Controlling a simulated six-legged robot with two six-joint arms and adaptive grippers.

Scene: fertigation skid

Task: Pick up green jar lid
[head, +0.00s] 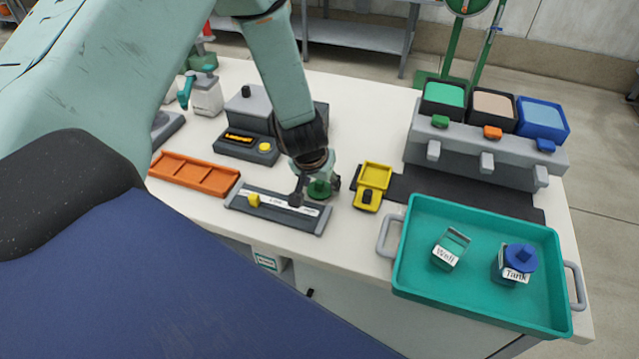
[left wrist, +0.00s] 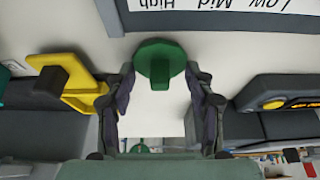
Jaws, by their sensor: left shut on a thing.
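The green jar lid (head: 319,189) is a round disc with a raised grip on top. My left gripper (head: 316,182) is at it, beside the grey slider board, and partly covers it in the head view. In the left wrist view the lid (left wrist: 160,65) sits between the fingertips of my left gripper (left wrist: 163,82), which are shut on it. I cannot tell whether the lid touches the table. My right gripper is not in view. In the teal tray (head: 405,285) stand a jar labelled "Well" (head: 449,250) without a lid and a jar labelled "Tank" (head: 513,270) with a blue lid.
The slider board (head: 275,213) marked Low, Mid, High lies left of the gripper. A yellow scoop-like item (head: 373,180) stands close on the right. An orange rack (head: 195,173) is at the left. Bins with green, beige and blue contents (head: 490,108) stand at the back right.

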